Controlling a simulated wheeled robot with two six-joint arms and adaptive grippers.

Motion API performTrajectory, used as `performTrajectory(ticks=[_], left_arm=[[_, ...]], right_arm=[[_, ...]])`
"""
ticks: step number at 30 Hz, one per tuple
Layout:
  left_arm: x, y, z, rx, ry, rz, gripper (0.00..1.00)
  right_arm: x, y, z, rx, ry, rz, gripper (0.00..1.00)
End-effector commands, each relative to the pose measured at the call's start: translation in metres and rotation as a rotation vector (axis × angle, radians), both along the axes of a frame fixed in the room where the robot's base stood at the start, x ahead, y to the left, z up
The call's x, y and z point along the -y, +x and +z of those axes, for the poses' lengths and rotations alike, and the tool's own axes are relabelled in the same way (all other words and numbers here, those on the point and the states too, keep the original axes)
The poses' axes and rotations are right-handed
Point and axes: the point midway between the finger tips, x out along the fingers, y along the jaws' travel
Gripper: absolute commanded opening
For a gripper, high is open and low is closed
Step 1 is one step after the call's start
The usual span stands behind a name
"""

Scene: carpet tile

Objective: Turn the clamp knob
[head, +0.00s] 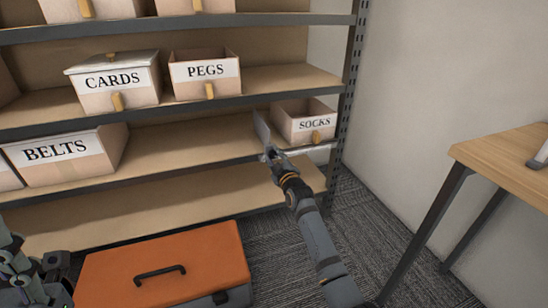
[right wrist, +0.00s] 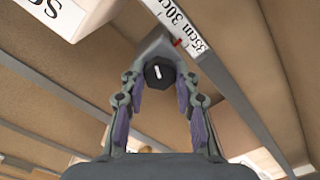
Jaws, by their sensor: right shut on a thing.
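The clamp knob (right wrist: 158,73) is a small black round knob with a white mark, seen between the fingers in the right wrist view. It sits on the grey clamp body (right wrist: 160,47), which is on a metal rule (right wrist: 215,75) printed with centimetre marks. In the head view the rule (head: 312,149) lies along the shelf edge below the SOCKS box. My right gripper (head: 270,154), also in the right wrist view (right wrist: 158,82), is shut on the knob. Grey parts of my left gripper (head: 40,278) show at the lower left of the head view; its fingertips are unclear.
The SOCKS box (head: 303,124) stands just behind the rule. Boxes marked CARDS (head: 115,84), PEGS (head: 205,74) and BELTS (head: 68,157) stand on the shelves. An orange toolbox (head: 205,255) is on the carpet. A wooden table (head: 508,155) stands at the right.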

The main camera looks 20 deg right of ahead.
Motion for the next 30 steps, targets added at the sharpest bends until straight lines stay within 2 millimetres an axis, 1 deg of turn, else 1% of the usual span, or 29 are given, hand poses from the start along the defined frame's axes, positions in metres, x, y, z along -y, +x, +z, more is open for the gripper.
performTrajectory(ticks=[1, 9, 15, 24, 30], left_arm=[[0.0002, 0.0001, -0.0013, -0.001, 0.001, 0.0, 0.4], [0.0004, 0.0006, -0.0049, -0.003, 0.002, 0.001, 0.4], [0.0008, 0.0008, -0.0072, -0.003, 0.004, 0.002, 0.4], [0.0011, 0.0009, -0.0095, -0.004, 0.005, 0.003, 0.4], [0.0013, 0.001, -0.0102, -0.004, 0.006, 0.004, 0.4]], right_arm=[[-0.0002, -0.0003, -0.0025, -0.002, -0.042, 0.001, 0.0], [-0.0006, -0.0003, -0.0029, 0.007, -0.295, 0.001, 0.0], [-0.0008, -0.0002, -0.0032, 0.013, -0.458, 0.001, 0.0], [-0.0008, -0.0002, -0.0035, 0.018, -0.625, 0.0, 0.0], [-0.0008, -0.0002, -0.0036, 0.019, -0.678, 0.001, 0.0]])
